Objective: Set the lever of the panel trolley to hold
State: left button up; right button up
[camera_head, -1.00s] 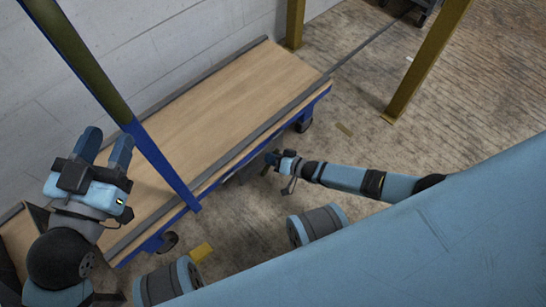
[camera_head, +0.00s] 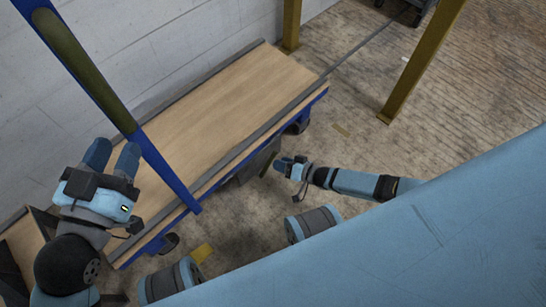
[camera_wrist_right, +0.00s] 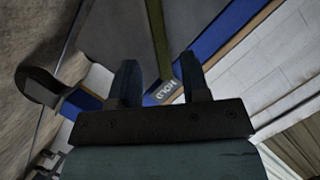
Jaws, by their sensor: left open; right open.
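The panel trolley (camera_head: 215,105) has a wooden deck and a blue frame and stands along the wall. In the right wrist view, a plate with the upside-down word HOLD (camera_wrist_right: 163,90) shows between my right fingers. An olive-green bar (camera_wrist_right: 158,38) runs to that plate; it may be the lever, but its setting is unclear. My right gripper (camera_head: 284,164) is open beside the trolley's near side, low down; its fingers also show in the right wrist view (camera_wrist_right: 161,85). No contact is visible. My left gripper (camera_head: 113,155) is open and empty above the trolley's left end.
A slanted blue post with an olive grip (camera_head: 85,70) rises from the trolley close to my left gripper. A castor (camera_head: 168,243) shows under the frame. Yellow posts (camera_head: 420,65) stand beyond the trolley. The wooden floor (camera_head: 365,145) right of the trolley is mostly clear.

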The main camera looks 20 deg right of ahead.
pick_arm(q)
jog(key=s+n+p, duration=0.1)
jog(key=s+d+f+n+g+p, duration=0.1)
jog(key=shift+s+d+f+n+y+p, duration=0.1)
jog(key=shift+s+f+n+y+p, duration=0.1)
jog(key=shift+n+y+p, duration=0.15)
pick_arm(e)
jog(key=v, duration=0.8)
jog(key=shift+s+d+r, duration=0.15)
jog(key=shift+s+d, duration=0.05)
jog(key=shift+s, duration=0.1)
pick_arm(q)
jog(key=shift+w+r, duration=0.1)
jog(key=shift+r, duration=0.1)
